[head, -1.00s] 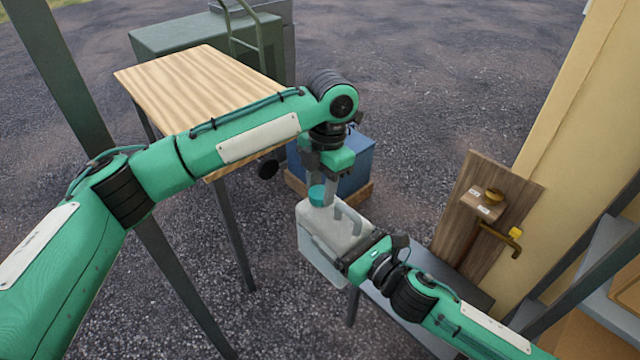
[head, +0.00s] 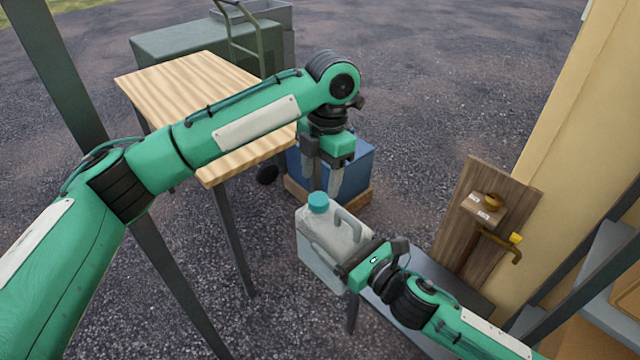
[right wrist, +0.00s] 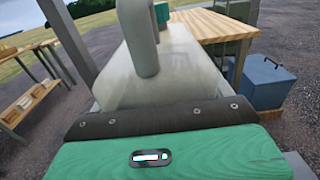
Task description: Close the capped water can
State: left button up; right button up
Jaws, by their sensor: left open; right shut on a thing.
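The water can (head: 325,236) is a pale, translucent jug with a moulded handle, and it shows close up in the right wrist view (right wrist: 180,68). A teal cap (head: 318,202) sits at the top of its neck; I cannot tell how tightly. My right gripper (head: 350,268) is shut on the can's lower right side. In the right wrist view the can rises beyond the gripper's dark edge. My left gripper (head: 325,183) is open and empty, pointing down just above the cap and apart from it.
A wooden table (head: 205,85) stands at the left, behind my left arm. A blue box (head: 352,165) on a wooden base is behind the can. A grey bench (head: 410,305) lies below my right arm. A wooden board with a brass fitting (head: 482,225) leans at the right.

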pick_arm(q)
jog(key=shift+c, duration=0.3)
jog(key=n, duration=0.4)
jog(key=shift+r, duration=0.25)
jog(key=n, duration=0.4)
jog(key=shift+r+n, duration=0.2)
jog(key=shift+n, duration=0.2)
jog(key=n, duration=0.4)
jog(key=shift+r+n, duration=0.2)
jog(key=shift+n, duration=0.1)
jog(key=n, duration=0.4)
jog(key=shift+r+n+h, duration=0.15)
jog(key=shift+n+h, duration=0.15)
jog(key=n, duration=0.4)
jog(key=shift+r+n, duration=0.2)
jog(key=shift+n, duration=0.1)
jog(key=n, duration=0.4)
jog(key=shift+a+r+n+t, duration=0.1)
jog(key=shift+r+n+t, duration=0.05)
jog(key=shift+n+t, duration=0.15)
jog(key=n, duration=0.4)
jog(key=shift+r+n, duration=0.2)
jog(key=shift+n, duration=0.1)
jog(key=n, duration=0.4)
jog(key=shift+s+r+n, duration=0.1)
jog(key=shift+r+n, duration=0.05)
jog(key=shift+n, duration=0.25)
